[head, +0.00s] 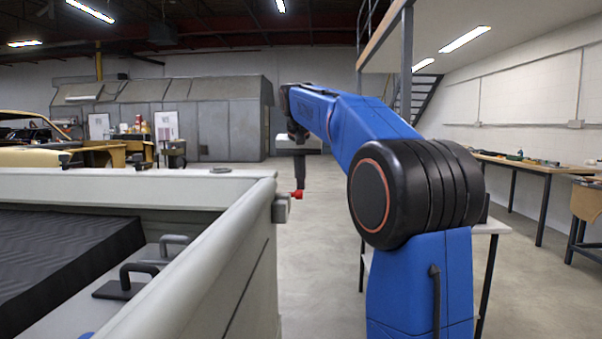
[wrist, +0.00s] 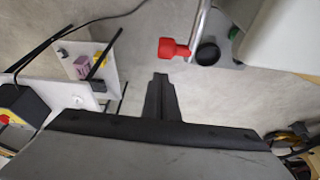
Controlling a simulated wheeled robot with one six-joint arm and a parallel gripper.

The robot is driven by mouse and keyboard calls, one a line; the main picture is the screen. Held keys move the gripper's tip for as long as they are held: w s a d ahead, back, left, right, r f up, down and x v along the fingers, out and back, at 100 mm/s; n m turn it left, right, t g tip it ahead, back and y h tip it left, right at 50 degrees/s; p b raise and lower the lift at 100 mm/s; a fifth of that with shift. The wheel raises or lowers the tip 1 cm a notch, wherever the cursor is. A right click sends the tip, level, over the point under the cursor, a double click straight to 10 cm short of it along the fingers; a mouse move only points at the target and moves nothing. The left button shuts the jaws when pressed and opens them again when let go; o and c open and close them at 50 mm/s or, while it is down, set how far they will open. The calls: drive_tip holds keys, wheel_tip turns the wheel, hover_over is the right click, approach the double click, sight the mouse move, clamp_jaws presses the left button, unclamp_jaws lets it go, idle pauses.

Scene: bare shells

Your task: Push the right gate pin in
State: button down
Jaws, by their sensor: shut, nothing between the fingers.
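The right gate pin has a red head (head: 297,194) and sticks out to the right from a small grey block at the rear corner of the pale truck bed (head: 262,230). In the wrist view the red pin head (wrist: 172,48) is at upper centre, beside a metal edge and a black round part. My gripper (head: 300,186) points down and appears close to the pin in the head view. In the wrist view my dark gripper fingers (wrist: 161,78) are together and empty, with a gap in the picture between their tips and the red head. The pin's shaft is mostly hidden.
A light table (head: 487,228) stands behind my arm. A small board with coloured items (wrist: 80,62) lies left in the wrist view.

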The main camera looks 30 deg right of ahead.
drive_tip(key=shift+s+a+f, duration=0.25)
drive_tip(key=shift+s+a, duration=0.35)
drive_tip(key=shift+s, duration=0.25)
drive_tip(key=s+a, duration=0.2)
drive_tip(key=s, duration=0.1)
drive_tip(key=s+a, duration=0.1)
drive_tip(key=shift+s, duration=0.3)
drive_tip(key=shift+f, duration=0.1)
drive_tip(key=shift+w, duration=0.1)
